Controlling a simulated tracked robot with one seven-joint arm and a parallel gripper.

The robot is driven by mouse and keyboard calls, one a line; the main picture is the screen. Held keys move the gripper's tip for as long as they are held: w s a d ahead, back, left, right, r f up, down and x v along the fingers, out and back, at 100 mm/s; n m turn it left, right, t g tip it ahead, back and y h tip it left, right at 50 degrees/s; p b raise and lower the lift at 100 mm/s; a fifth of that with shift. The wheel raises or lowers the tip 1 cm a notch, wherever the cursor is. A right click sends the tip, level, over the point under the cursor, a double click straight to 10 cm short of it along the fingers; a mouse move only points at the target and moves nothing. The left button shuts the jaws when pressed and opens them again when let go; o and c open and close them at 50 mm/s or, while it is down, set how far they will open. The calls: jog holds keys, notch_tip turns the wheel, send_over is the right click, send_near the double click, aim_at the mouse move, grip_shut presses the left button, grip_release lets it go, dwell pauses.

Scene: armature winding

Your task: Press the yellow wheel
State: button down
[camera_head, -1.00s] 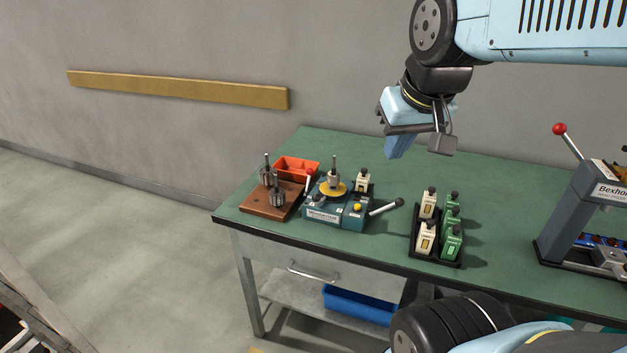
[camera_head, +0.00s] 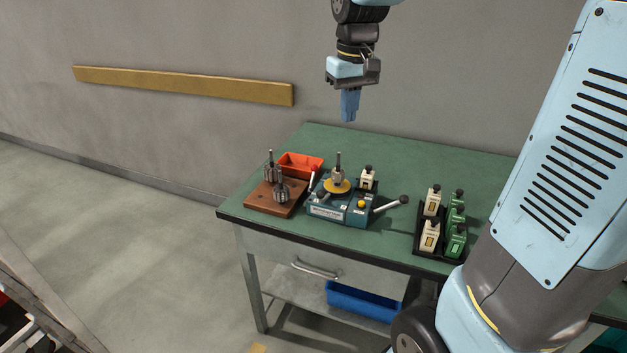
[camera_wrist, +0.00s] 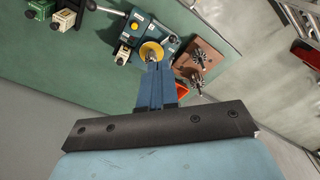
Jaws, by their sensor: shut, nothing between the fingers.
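The yellow wheel (camera_head: 337,186) is a flat disc on top of the teal winding machine (camera_head: 325,209), with a metal armature (camera_head: 339,172) standing upright at its centre. In the wrist view the yellow wheel (camera_wrist: 151,52) shows just past my fingertips, partly covered by them. My gripper (camera_head: 348,120) is shut and empty, fingers pointing down, well above the table and apart from the wheel. In the wrist view my gripper (camera_wrist: 155,68) has its blue fingers together. A small yellow button (camera_head: 361,204) is on the machine's front right.
A wooden block (camera_head: 262,205) with metal armatures and an orange bin (camera_head: 299,162) stand left of the machine. A black tray (camera_head: 440,256) of cream and green blocks stands right. The table's back right is clear.

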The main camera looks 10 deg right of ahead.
jog(key=w+a+f+n+g, duration=0.1)
jog(key=w+a+f+g, duration=0.1)
jog(key=w+a+f, duration=0.2)
jog(key=w+a+f+n+g+h, duration=0.1)
jog(key=w+a+f, duration=0.3)
jog(key=w+f, duration=0.6)
jog(key=w+g, duration=0.1)
jog(key=w, duration=0.2)
jog(key=shift+a+f, duration=0.2)
jog(key=s+f, duration=0.1)
jog(key=f, duration=0.2)
jog(key=s+d+f, duration=0.1)
jog(key=s+f, duration=0.1)
jog(key=f, duration=0.1)
jog(key=s+d+f, duration=0.1)
jog(key=s+f, duration=0.1)
jog(key=f, duration=0.2)
jog(key=shift+s+d, duration=0.1)
jog(key=shift+d, duration=0.05)
jog(key=shift+s+d+f, duration=0.15)
jog(key=shift+s+d, duration=0.1)
jog(key=shift+s, duration=0.3)
